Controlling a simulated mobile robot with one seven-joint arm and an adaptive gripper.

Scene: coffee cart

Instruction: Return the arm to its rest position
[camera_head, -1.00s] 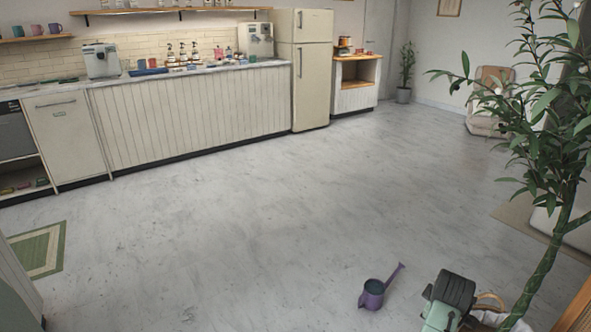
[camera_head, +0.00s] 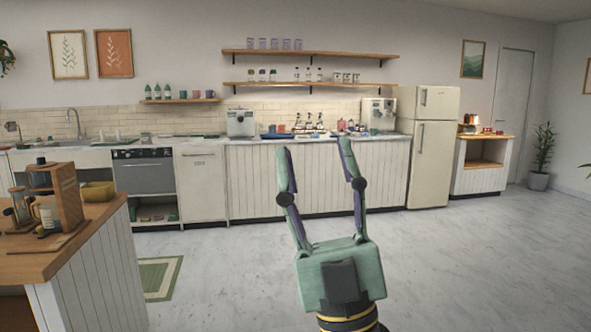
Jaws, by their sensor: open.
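My gripper (camera_head: 314,150) stands upright in the middle of the head view, with its fingers pointing up. Its two green and purple fingers are spread apart and nothing is between them. The green palm and part of my dark wrist with a yellow ring show below it. The gripper is over open floor in the picture, with the far white counter behind its fingertips. The rest of my arm is out of view below the frame.
A wooden-topped counter (camera_head: 83,236) with a coffee stand (camera_head: 66,195) is at the near left. The fridge (camera_head: 433,150) and a small cabinet (camera_head: 484,165) stand along the back wall at right. The grey floor (camera_head: 470,270) at right is clear. A green rug (camera_head: 160,278) lies at left.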

